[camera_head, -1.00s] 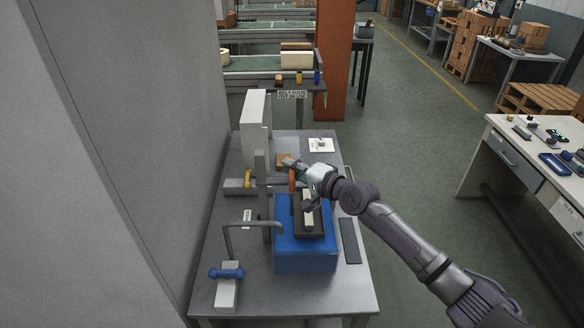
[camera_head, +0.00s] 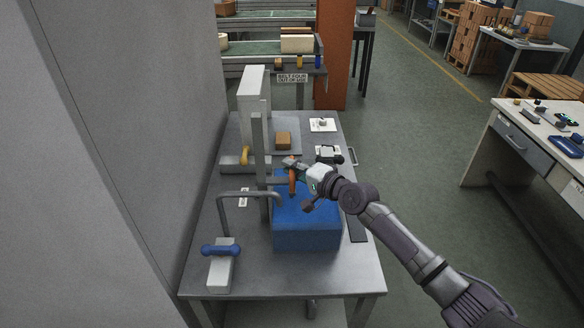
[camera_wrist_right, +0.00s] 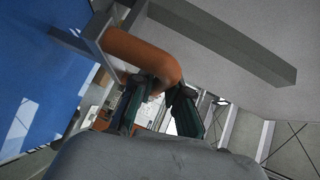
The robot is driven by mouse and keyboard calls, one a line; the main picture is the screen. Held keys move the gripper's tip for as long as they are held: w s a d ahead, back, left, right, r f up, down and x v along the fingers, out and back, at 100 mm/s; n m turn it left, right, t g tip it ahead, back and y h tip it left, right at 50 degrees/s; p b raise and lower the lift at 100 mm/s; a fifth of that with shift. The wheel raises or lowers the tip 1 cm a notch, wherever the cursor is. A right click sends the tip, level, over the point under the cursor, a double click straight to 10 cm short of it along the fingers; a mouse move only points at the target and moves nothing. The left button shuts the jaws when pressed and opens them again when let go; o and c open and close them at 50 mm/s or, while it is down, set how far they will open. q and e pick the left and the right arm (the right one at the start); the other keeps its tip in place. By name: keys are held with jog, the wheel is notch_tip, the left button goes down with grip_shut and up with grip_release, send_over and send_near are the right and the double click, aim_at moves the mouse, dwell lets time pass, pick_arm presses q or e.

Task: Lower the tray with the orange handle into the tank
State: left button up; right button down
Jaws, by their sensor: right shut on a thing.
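The blue tank (camera_head: 305,235) stands on the grey bench, and its top looks plain blue in the head view. My right gripper (camera_head: 294,172) is above the tank's back left part, shut on the orange handle (camera_head: 292,182). In the right wrist view the fingers (camera_wrist_right: 158,88) close on the orange handle (camera_wrist_right: 138,50), which joins a grey metal piece (camera_wrist_right: 92,32). Blue (camera_wrist_right: 35,75) fills the left of that view. The tray's body cannot be made out in either current view. My left gripper is not in view.
A grey post (camera_head: 258,150) and a bent grey pipe (camera_head: 246,195) stand left of the tank. A white block with a blue handle (camera_head: 221,265) is at the front left. The bench's front right (camera_head: 340,280) is clear.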

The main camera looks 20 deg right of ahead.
jog(key=c, duration=1.1)
grip_release()
jog(key=shift+c, duration=0.2)
jog(key=shift+s, duration=0.1)
jog(key=v, duration=1.2)
